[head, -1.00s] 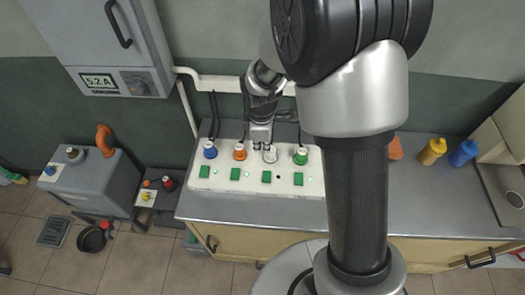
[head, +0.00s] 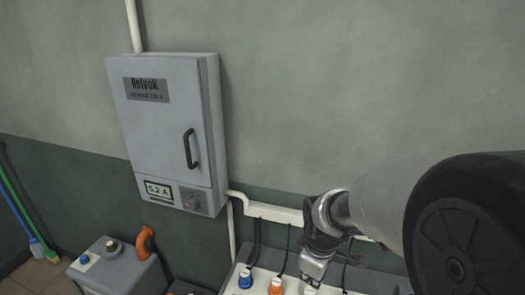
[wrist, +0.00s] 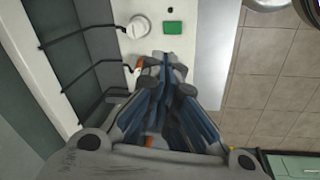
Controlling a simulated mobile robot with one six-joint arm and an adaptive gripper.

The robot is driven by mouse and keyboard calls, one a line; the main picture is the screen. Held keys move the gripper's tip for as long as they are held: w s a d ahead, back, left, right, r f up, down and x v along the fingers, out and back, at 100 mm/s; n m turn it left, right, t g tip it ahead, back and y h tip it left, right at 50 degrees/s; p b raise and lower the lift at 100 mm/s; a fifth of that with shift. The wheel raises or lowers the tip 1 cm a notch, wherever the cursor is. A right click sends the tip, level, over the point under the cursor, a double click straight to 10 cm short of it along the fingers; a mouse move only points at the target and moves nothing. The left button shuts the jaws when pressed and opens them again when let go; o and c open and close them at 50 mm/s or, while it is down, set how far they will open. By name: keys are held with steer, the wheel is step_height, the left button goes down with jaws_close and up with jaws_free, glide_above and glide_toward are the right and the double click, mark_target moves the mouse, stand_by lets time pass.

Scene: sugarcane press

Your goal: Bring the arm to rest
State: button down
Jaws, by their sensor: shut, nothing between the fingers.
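My gripper (head: 314,272) hangs at the lower edge of the head view, over the white socket panel. In the wrist view the fingers of my gripper (wrist: 166,62) are together, with nothing held. A white plug (wrist: 138,26) and a green switch (wrist: 173,28) show just beyond the fingertips. An orange plug (wrist: 137,68) is mostly hidden beside the fingers. My arm stretches in from the right of the head view. I cannot tell how high the fingertips are above the panel.
The panel (wrist: 110,12) carries a blue plug (head: 245,280) and black cables along the wall. A grey cabinet (head: 165,128) reading 5.2 A hangs on the wall. A grey machine (head: 125,277) stands lower left. Tiled floor (wrist: 262,85) lies beyond the counter edge.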

steer(key=s+d+r+m+t, duration=0.1)
steer(key=s+r+m, duration=0.4)
steer(key=s, duration=0.4)
steer(key=s+r+m+t, duration=0.1)
steer(key=s+r+m, duration=0.5)
steer(key=s, duration=0.4)
steer(key=shift+s+d+r+t, duration=0.3)
steer(key=shift+d+r, duration=0.1)
steer(key=shift+r, duration=0.45)
steer(key=shift+w, duration=0.1)
